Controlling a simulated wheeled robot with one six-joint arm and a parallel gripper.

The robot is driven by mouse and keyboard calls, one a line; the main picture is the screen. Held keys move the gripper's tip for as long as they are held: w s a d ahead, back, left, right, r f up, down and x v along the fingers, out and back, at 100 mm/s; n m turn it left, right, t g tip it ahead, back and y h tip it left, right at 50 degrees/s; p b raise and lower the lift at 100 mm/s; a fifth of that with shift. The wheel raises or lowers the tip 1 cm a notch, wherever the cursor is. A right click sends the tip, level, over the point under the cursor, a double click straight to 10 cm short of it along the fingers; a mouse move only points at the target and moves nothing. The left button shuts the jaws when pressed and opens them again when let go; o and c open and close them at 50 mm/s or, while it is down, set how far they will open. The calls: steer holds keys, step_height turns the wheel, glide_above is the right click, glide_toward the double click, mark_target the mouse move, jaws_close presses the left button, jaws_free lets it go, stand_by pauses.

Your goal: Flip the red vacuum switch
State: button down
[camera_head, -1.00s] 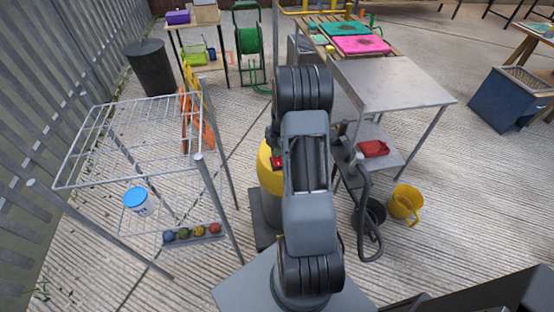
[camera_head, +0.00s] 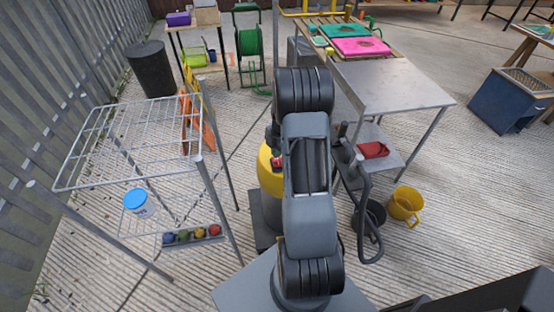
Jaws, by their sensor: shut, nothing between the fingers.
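The vacuum (camera_head: 270,178) is a yellow drum on a dark base, standing on the ground behind my arm, which hides its right part. A small red switch (camera_head: 277,161) shows on its upper side, close to the left edge of my arm. A grey hose (camera_head: 366,200) curves down on the right side of my arm. My arm rises through the middle of the view, and my gripper is hidden behind its links, so I cannot see how close it is to the switch.
A wire rack (camera_head: 130,150) stands at the left, with a blue-lidded tub (camera_head: 135,201) and a tray of coloured balls (camera_head: 192,236). A metal table (camera_head: 390,82) stands at the right, with a yellow bucket (camera_head: 405,204) near it. Bare concrete lies between the rack and the vacuum.

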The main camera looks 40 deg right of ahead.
steer(key=shift+r+p, duration=1.4)
steer(key=shift+r, duration=1.45)
